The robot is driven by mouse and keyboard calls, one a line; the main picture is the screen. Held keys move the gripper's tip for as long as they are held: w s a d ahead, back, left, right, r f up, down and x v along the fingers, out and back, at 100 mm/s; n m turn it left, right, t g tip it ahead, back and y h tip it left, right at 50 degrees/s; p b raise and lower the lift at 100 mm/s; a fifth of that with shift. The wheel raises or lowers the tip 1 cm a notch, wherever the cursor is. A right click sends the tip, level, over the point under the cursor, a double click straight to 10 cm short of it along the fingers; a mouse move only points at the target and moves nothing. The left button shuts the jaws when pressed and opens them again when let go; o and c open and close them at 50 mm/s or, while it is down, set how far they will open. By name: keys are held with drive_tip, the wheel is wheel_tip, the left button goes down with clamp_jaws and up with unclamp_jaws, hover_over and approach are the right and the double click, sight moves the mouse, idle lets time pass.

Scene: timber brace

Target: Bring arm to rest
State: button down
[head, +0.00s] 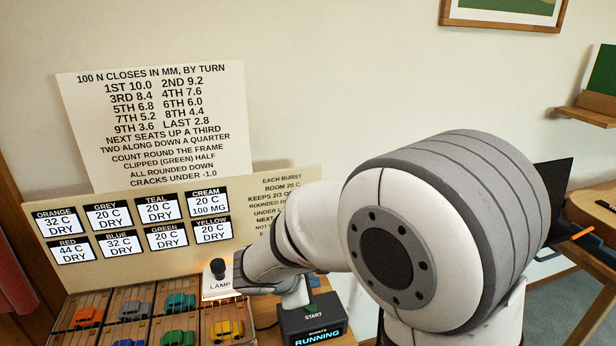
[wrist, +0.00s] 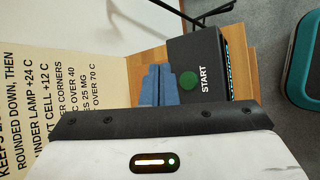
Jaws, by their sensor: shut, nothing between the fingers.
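My arm reaches across the head view from the right, and its large white and grey joint fills the middle. My gripper shows in the wrist view with its two blue fingers (wrist: 158,85) together and nothing between them. The fingers are close beside the green START button (wrist: 188,81) on a dark box (wrist: 210,60); I cannot tell whether they touch it. In the head view the dark box (head: 312,325) has a screen reading RUNNING. The fingertips are not clear in the head view.
A lamp switch (head: 217,268) stands left of my wrist. Toy cars sit in a wooden tray (head: 97,306) at lower left. A label board (head: 60,200) and a paper notice (head: 155,120) stand behind. A side table (head: 590,205) is at right.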

drive_tip(key=s+d+r+m+g+p, duration=0.1)
drive_tip(key=s+d+r+m+g, duration=0.15)
drive_tip(key=d+m, duration=0.2)
drive_tip(key=s+d+r+m+g, duration=0.1)
drive_tip(key=s+d+r+m, duration=0.1)
drive_tip(key=s+d+m, duration=0.3)
drive_tip(key=s+d+r+m+y+p, duration=0.1)
drive_tip(key=s+d+r+m+y, duration=0.1)
drive_tip(key=s+m+y, duration=0.1)
drive_tip(key=s+d+r+m+y+p, duration=0.1)
drive_tip(key=s+d+r+m+y, duration=0.1)
drive_tip(key=s+m, duration=0.4)
drive_tip(key=shift+s+d+r+g+y, duration=0.4)
drive_tip(key=shift+s+r, duration=0.25)
drive_tip(key=shift+s, duration=0.1)
